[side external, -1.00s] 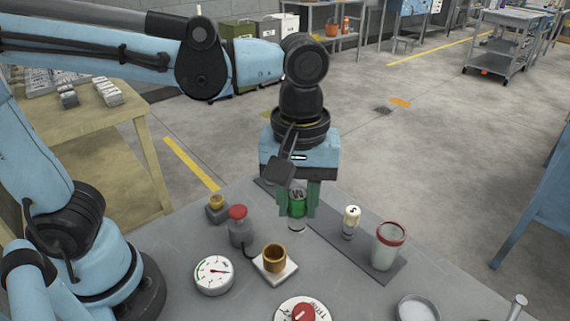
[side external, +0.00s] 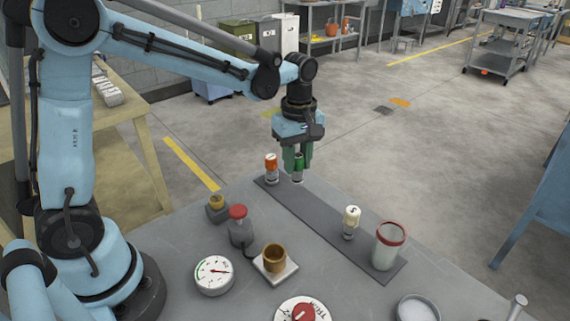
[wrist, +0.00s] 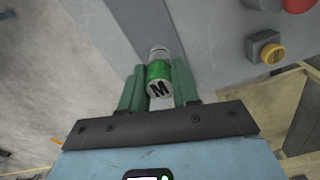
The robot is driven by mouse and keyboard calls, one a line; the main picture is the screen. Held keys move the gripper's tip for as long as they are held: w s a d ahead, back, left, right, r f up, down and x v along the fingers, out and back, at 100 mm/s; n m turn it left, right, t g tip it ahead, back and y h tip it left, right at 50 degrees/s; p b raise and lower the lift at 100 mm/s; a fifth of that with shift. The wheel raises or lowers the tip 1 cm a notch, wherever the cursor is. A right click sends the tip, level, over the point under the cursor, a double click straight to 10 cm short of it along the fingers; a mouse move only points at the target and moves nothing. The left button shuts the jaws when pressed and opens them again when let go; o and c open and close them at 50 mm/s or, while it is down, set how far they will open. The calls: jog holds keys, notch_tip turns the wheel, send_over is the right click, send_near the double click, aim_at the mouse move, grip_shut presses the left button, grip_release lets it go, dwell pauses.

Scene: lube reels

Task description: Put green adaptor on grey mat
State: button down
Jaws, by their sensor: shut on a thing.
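The green adaptor (side external: 299,162) is held upright between the green fingers of my gripper (side external: 297,168), which is shut on it. In the wrist view the adaptor (wrist: 159,72) shows a green band, a clear lower end and an "M" on its top. The grey mat (side external: 317,213) is a long dark strip on the table.
The mat's middle is clear.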

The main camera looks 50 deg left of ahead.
jog(key=shift+w+a+f, duration=0.15)
jog(key=shift+a+f, duration=0.1)
jog(key=shift+f, duration=0.6)
jog(key=shift+w+a+f, duration=0.15)
jog(key=shift+a+f, duration=0.1)
jog(key=shift+f, duration=0.6)
jog(key=shift+w+a+f, duration=0.15)
jog(key=shift+a+f, duration=0.1)
jog(key=shift+f, duration=0.6)
jog(key=c, duration=0.8)
grip_release()
jog(key=shift+f, duration=0.15)
